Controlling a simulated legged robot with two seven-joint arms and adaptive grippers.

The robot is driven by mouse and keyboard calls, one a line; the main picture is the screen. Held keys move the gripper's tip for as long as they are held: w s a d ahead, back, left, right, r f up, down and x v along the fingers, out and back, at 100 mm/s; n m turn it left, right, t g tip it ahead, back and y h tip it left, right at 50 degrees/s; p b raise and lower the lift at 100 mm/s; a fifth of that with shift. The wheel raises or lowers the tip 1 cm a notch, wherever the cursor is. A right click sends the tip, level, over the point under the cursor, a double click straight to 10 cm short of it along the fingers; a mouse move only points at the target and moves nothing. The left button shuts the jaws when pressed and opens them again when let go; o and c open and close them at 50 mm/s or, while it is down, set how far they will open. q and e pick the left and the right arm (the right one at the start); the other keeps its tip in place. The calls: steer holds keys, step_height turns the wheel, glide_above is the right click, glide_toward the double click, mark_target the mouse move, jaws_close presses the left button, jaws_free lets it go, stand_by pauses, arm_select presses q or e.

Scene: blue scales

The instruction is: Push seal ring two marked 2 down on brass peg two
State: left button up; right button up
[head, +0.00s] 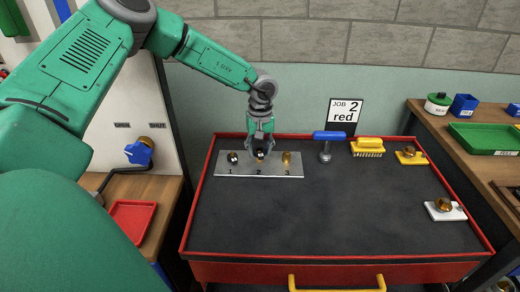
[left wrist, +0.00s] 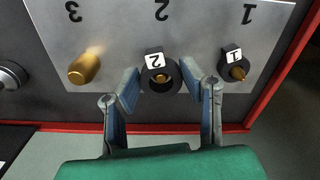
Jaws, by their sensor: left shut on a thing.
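Seal ring two, black with a white tag marked 2 (left wrist: 153,61), is between the fingertips of my left gripper (left wrist: 162,86) in the left wrist view. The gripper is shut on it. The brass tip of peg two (left wrist: 162,78) shows inside the ring's hole, so the ring is around the peg; how far down it sits I cannot tell. In the head view my left gripper (head: 260,150) points down over the middle of the grey plate (head: 297,173) and partly hides ring and peg. My right gripper is not in view.
A black ring tagged 1 (left wrist: 232,66) sits around peg one. Brass peg three (left wrist: 84,68) is bare. A blue-handled tool (head: 328,145), a yellow brush (head: 367,147) and two brass-knobbed pieces stand on the red-rimmed bench (head: 330,215). Its middle is clear.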

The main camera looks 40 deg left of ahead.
arm_select(q)
steer(key=shift+f+b, duration=0.55)
steer(key=shift+f, duration=0.65)
steer(key=o, duration=0.9)
step_height(320, 180, up, 12)
steer(key=shift+f, duration=0.1)
